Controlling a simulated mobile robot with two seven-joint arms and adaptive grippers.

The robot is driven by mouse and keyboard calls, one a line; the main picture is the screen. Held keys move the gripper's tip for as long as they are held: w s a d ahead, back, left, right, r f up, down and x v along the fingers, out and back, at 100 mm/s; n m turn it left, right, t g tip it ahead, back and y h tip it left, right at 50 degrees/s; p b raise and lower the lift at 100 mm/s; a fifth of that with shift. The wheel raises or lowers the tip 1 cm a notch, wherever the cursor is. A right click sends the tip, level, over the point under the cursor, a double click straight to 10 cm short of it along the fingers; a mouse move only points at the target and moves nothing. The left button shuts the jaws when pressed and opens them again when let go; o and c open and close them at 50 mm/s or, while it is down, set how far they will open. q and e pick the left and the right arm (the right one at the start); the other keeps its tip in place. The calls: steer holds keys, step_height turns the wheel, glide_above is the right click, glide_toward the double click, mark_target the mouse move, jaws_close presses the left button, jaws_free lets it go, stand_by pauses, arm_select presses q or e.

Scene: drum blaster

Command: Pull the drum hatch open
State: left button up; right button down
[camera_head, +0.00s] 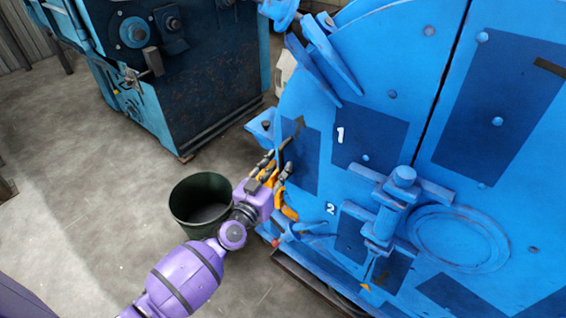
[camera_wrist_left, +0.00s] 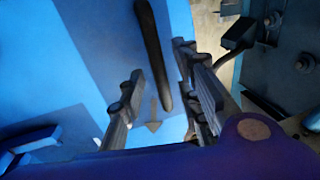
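The blue drum hatch (camera_head: 370,125) fills the right of the head view, marked "1" and "2". A dark bar handle (camera_wrist_left: 151,50) stands on its blue face in the left wrist view; its upper end seems to show in the head view (camera_head: 298,127). My left gripper (camera_head: 277,166) is at the left edge of the hatch. In the wrist view its fingers (camera_wrist_left: 165,100) are spread apart, with the handle's lower end appearing between them. A gap shows on both sides of the handle; whether a finger touches it cannot be told. My right gripper is in neither view.
A dark green bin (camera_head: 203,204) stands on the floor just left of my left gripper. A blue latch bracket (camera_head: 391,212) juts out right of it. Another blue machine (camera_head: 190,70) stands at the back left. The concrete floor (camera_head: 85,190) at left is clear.

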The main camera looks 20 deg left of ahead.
arm_select(q)
steer(key=shift+w+d, duration=0.15)
steer(key=shift+w, duration=1)
steer(key=shift+s, duration=0.1)
jaws_close()
